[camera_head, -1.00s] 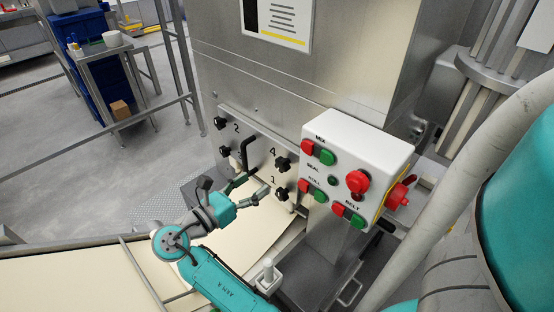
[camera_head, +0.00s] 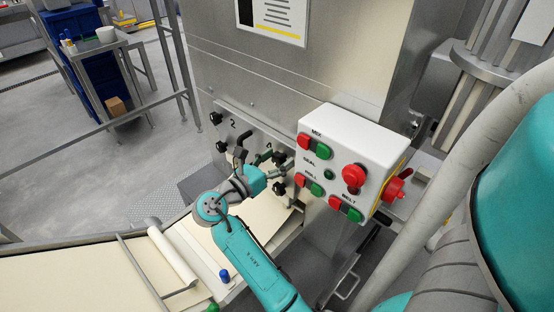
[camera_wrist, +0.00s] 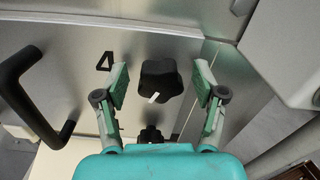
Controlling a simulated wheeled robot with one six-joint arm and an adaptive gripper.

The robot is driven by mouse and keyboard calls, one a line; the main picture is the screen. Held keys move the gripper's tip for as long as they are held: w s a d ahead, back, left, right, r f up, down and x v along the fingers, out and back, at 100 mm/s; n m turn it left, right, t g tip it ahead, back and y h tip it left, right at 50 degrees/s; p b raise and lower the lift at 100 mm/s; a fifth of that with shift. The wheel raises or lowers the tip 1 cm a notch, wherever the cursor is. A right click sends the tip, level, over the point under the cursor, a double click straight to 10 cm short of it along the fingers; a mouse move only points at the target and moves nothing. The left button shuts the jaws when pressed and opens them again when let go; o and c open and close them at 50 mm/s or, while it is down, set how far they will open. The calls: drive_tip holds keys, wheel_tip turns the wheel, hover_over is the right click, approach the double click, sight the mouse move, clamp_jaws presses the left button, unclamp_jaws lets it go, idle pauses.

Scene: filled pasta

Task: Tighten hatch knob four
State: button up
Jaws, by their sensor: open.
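Hatch knob four is a black lobed knob (camera_wrist: 160,78) with a small white mark, beside the printed 4 on the steel hatch (camera_wrist: 135,40). In the wrist view it stands between the two spread green fingers of my gripper (camera_wrist: 162,70), with a gap on each side. My gripper is open. In the head view my gripper (camera_head: 275,163) is at the right side of the hatch, in front of knob four (camera_head: 279,157), which is partly hidden by the fingers.
A lower black knob (camera_head: 280,188) shows below; in the wrist view it (camera_wrist: 150,134) is partly hidden by my gripper body. A black handle (camera_wrist: 30,95) stands out at left. The white button box (camera_head: 350,150) is close on the right. Two more knobs sit at the hatch's left.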

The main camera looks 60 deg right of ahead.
drive_tip(key=c, duration=1.1)
drive_tip(key=shift+c, duration=0.2)
